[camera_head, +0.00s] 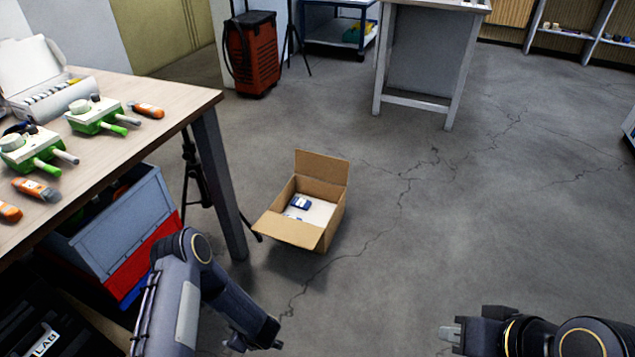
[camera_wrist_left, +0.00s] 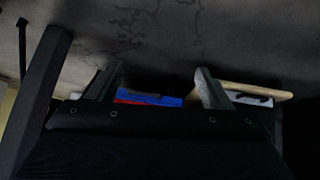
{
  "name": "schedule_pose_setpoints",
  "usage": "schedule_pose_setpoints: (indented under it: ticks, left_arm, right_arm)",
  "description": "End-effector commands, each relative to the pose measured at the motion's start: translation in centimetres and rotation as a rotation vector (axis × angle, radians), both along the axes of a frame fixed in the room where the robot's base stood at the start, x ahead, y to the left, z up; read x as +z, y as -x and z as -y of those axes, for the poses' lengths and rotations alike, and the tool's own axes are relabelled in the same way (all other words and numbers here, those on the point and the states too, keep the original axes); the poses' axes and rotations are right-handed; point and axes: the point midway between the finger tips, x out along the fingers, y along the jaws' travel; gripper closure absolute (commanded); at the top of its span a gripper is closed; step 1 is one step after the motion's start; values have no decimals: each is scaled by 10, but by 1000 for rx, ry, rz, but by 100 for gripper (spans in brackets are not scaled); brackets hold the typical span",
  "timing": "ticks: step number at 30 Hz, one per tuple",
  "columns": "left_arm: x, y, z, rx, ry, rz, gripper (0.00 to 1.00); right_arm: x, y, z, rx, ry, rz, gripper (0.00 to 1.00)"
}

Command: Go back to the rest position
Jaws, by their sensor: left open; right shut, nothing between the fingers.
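My left gripper (camera_head: 256,344) hangs low over the floor at the bottom of the head view, to the right of the table. In the left wrist view its two fingers (camera_wrist_left: 158,80) stand apart with nothing held between them. My right gripper (camera_head: 450,334) is at the bottom right of the head view, shut and empty, above bare floor. Neither gripper touches anything that I can see.
A wooden-topped table (camera_head: 180,95) with green-and-white sensors (camera_head: 98,117) and orange tools stands at the left. Blue and red bins (camera_head: 120,225) sit under it. An open cardboard box (camera_head: 318,190) holding a blue item stands on the floor. The floor right of it is clear.

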Motion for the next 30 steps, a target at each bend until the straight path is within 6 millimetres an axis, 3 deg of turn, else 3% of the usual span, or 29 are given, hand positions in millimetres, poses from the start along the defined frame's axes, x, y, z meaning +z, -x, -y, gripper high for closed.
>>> schedule_pose_setpoints:
  ticks: [8,11,17,20,23,27,30]
  left_arm:
    - [65,-58,0,-81,136,94,27]
    - [103,-81,2,-134,199,138,27]
    - [220,-113,11,-317,351,231,27]
    - [282,-109,17,-432,411,261,27]
    - [338,-91,24,-548,452,275,27]
    - [404,-48,33,-710,482,269,27]
    - [440,-6,37,-818,482,246,27]
  right_arm:
    - [0,0,0,0,0,0,100]
    - [0,0,0,0,0,0,100]
    - [0,0,0,0,0,0,100]
    - [0,0,0,0,0,0,100]
    - [0,0,0,0,0,0,100]
    - [0,0,0,0,0,0,100]
    - [0,0,0,0,0,0,100]
